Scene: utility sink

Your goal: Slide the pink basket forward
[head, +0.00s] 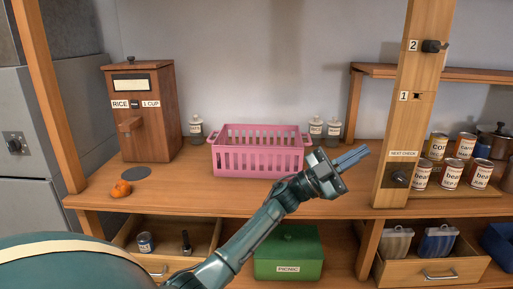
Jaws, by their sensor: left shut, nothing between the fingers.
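The pink basket (258,162) stands upright on the wooden counter (190,190), toward the back wall. It is slatted, and I see nothing clearly inside it. My left gripper (362,154) is shut and empty. Its arm comes in from the lower left and crosses in front of the counter. In the picture the gripper is just right of the basket, its fingers pointing right, away from it. The wrist overlaps the basket's lower right corner; I cannot tell whether they touch. My right gripper is not in view.
A wooden rice dispenser (146,117), an orange fruit (121,189) and a white jar (196,130) are left of the basket. Two jars (316,127) stand right of it, near a wooden post (412,110). Cans (452,172) stand beyond. A green picnic box (289,252) is below.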

